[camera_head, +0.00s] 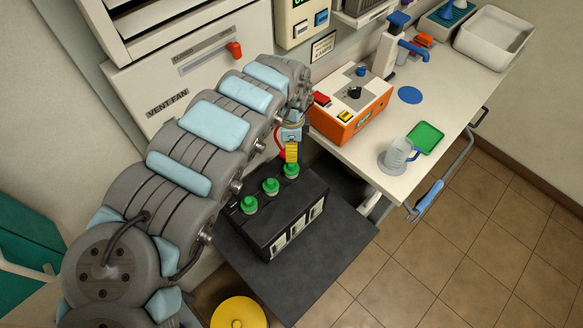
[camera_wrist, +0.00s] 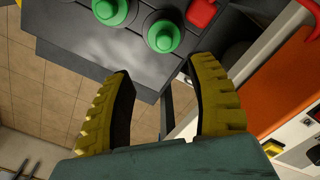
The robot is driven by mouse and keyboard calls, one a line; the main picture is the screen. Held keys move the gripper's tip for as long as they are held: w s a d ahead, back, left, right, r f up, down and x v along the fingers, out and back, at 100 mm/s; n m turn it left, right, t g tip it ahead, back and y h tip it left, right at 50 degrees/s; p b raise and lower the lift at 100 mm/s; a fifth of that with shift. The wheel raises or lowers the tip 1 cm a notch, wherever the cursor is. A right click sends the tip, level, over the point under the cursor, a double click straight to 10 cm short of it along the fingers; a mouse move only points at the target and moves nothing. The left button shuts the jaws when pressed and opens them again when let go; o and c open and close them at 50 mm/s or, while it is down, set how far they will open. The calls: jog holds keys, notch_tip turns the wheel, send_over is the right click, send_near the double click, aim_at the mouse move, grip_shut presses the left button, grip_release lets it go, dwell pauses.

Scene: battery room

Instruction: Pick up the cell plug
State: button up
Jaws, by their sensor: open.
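Three green cell plugs stand in a row on top of a black battery (camera_head: 268,240): a near-left one (camera_head: 249,205), a middle one (camera_head: 270,187) and a far-right one (camera_head: 291,171). My gripper (camera_head: 291,157) is right above the far-right plug, its yellow fingers pointing down. In the wrist view my gripper (camera_wrist: 162,68) is open and empty. One green plug (camera_wrist: 163,37) shows just beyond the gap between the fingertips, and another (camera_wrist: 111,10) is cut by the top edge. I cannot tell whether the fingers touch the plug.
The battery sits on a dark shelf (camera_head: 340,258). A red part (camera_wrist: 202,12) is on the battery beside the plug. An orange charger box (camera_head: 352,110) stands close right of my gripper on the white bench (camera_head: 370,165). A jug (camera_head: 397,155) and green mat (camera_head: 425,138) lie farther right.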

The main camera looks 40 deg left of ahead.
send_over(291, 164)
jog(key=f, duration=0.4)
jog(key=shift+s+d+f, duration=0.15)
jog(key=shift+d+f, duration=0.1)
jog(key=shift+d, duration=0.05)
jog(key=shift+w+a+f+b, duration=0.2)
jog(key=shift+f+b, duration=0.15)
jog(key=shift+f, duration=0.75)
jog(key=shift+w+a+f+b, duration=0.15)
jog(key=shift+f+b, duration=0.2)
jog(key=shift+f, duration=0.7)
jog(key=shift+s+d+f, duration=0.1)
jog(key=shift+f, duration=0.65)
jog(key=c, duration=1)
